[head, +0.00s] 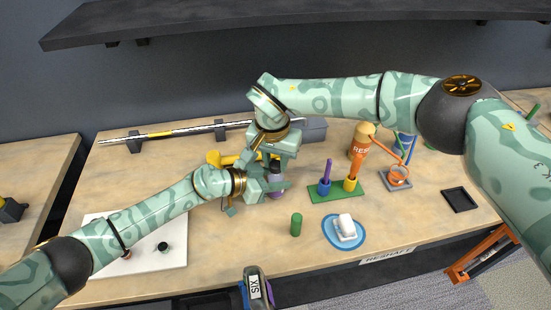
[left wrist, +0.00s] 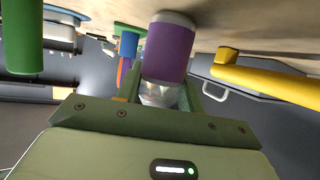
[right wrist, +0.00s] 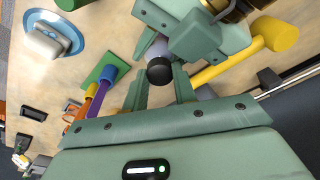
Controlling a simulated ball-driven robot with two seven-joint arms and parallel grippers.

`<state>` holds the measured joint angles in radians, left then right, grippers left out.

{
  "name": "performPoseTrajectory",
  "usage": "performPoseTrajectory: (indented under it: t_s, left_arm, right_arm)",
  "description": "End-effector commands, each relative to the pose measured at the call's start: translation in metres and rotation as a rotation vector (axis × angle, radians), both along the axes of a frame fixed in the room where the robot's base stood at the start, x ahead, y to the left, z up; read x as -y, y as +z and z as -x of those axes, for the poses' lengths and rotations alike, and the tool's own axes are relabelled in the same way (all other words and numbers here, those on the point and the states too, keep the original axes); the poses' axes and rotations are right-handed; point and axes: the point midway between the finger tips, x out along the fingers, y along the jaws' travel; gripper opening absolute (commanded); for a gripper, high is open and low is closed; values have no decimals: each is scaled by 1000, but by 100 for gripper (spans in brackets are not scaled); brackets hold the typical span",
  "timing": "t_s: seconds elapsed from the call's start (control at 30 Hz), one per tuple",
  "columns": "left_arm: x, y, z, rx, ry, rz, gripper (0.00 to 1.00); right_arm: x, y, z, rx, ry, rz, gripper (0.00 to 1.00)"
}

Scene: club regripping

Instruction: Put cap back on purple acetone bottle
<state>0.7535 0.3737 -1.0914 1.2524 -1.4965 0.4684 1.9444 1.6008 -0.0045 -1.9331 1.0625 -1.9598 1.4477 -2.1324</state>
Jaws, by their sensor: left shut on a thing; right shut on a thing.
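The purple acetone bottle (head: 278,191) stands upright on the bench in the head view, mostly hidden by my grippers. Its purple body (left wrist: 168,52) shows upside down in the left wrist view, with a clear faceted part nearer the camera. My left gripper (head: 264,188) is shut on the bottle from the left. My right gripper (head: 275,160) is above it, shut on the black cap (right wrist: 160,73). In the right wrist view the cap sits between the fingertips, in front of the greyish bottle top. I cannot tell whether the cap is seated on the neck.
A yellow tool (head: 220,158) lies close behind the grippers. A green stand (head: 336,194) with blue and yellow cups is to the right. A green cylinder (head: 296,224) and a blue dish (head: 330,238) with a white block are in front. A white mat (head: 175,226) is left.

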Motion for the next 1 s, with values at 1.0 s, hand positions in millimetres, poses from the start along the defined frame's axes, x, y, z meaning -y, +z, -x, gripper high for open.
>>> performPoseTrajectory:
  t_s: [1.0]
  left_arm:
    - [1, 0, 1, -1, -2, 0, 0]
  right_arm:
    - [4, -2, -6, 4, 2675, -3, 6]
